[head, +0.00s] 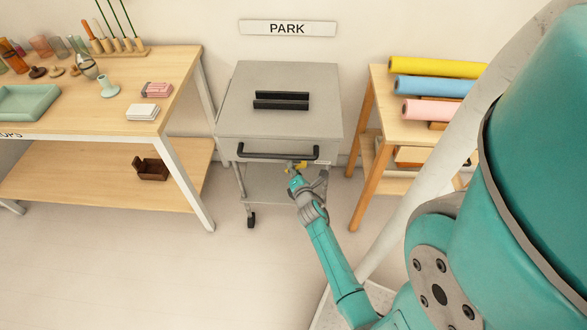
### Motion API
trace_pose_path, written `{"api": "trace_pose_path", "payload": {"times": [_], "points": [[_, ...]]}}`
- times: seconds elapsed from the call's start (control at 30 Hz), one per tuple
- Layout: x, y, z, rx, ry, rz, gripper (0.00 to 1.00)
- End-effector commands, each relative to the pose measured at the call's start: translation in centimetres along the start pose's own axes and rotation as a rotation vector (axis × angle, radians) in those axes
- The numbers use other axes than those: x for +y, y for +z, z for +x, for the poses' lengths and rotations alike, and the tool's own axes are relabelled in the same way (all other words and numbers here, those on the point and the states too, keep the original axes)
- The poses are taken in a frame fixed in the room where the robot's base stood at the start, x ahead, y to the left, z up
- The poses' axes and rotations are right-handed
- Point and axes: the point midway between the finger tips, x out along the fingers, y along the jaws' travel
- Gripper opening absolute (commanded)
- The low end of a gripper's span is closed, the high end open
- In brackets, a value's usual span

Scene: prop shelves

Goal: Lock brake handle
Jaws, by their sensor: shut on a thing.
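A grey metal cart (242,128) stands against the wall under the PARK sign (287,28). A black push bar (278,155) runs along its front. A small yellow part (301,164), which looks like the brake handle, shows just below the right end of the bar. My gripper (297,172) is at this yellow part, shut on it, at the cart's front right. The fingers and most of the handle are small and partly hidden, so I cannot tell the handle's angle.
A wooden prop table (185,75) with cups, a tray and cards stands to the left. A smaller wooden table (376,100) with yellow, blue and pink rolls stands to the right. A cart caster (251,220) rests on the pale floor. The floor in front is clear.

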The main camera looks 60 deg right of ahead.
Motion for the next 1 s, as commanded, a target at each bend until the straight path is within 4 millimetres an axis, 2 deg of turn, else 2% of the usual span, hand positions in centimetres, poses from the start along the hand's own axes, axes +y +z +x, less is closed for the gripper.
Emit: {"api": "trace_pose_path", "payload": {"times": [0.47,0.5,0.53,0.83,1.0], "points": [[-0.1,-0.1,0.0,0.002,-0.006,-0.013,0.00],[-0.1,-0.2,0.0,0.002,-0.006,-0.013,0.25],[-0.1,-0.1,0.0,0.002,-0.006,-0.013,0.29],[-0.1,-0.1,-0.1,0.001,-0.005,-0.011,0.29],[-0.1,-0.1,-1.3,0.001,-0.005,-0.012,0.29]]}}
